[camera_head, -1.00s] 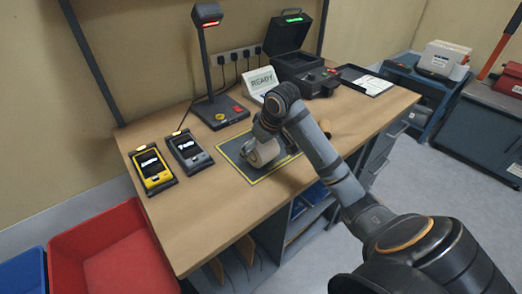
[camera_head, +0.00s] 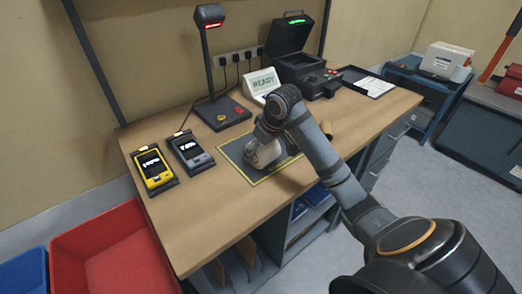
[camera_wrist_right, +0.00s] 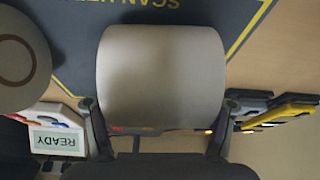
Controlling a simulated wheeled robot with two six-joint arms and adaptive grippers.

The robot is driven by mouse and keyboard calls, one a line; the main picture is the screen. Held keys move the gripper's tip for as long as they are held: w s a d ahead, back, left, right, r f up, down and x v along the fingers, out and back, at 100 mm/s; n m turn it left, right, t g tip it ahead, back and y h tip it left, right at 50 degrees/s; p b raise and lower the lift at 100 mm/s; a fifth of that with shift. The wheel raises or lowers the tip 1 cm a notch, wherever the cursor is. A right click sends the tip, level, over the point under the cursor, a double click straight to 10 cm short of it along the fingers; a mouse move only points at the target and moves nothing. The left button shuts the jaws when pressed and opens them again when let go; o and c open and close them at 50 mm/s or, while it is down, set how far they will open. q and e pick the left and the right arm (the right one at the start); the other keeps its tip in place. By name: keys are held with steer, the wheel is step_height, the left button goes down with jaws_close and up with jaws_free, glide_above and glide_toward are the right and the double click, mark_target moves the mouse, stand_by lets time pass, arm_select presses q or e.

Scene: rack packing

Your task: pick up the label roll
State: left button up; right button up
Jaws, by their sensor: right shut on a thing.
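The label roll (camera_wrist_right: 162,75) is a pale grey-white cylinder that fills the middle of the right wrist view. My right gripper (camera_wrist_right: 161,108) is shut on it, with one dark finger on each side. In the head view the roll (camera_head: 264,153) shows below my right wrist, over the dark mat (camera_head: 233,152) with a yellow border. I cannot tell whether it touches the mat. My left gripper is not in view.
A tan round thing (camera_wrist_right: 15,60) lies beside the mat, partly hidden by my arm in the head view. Yellow (camera_head: 153,170) and grey (camera_head: 190,152) handheld devices, a scanner stand (camera_head: 222,112) and a READY sign (camera_head: 263,84) stand around. The table's front left is clear.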

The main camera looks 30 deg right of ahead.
step_height(320, 180, up, 3)
steer(key=shift+w, duration=0.1)
steer(key=s+r, duration=0.2)
steer(key=r, duration=0.1)
steer(key=s+r, duration=0.3)
steer(key=shift+s+d+r, duration=0.1)
steer(key=shift+s+r, duration=0.1)
steer(key=shift+r, duration=0.05)
steer(key=s+r+b, duration=0.3)
steer(key=s+b, duration=0.4)
steer(key=s, duration=0.1)
steer(key=shift+s+a+r, duration=0.2)
steer(key=shift+s+r, duration=0.05)
steer(key=shift+s, duration=0.15)
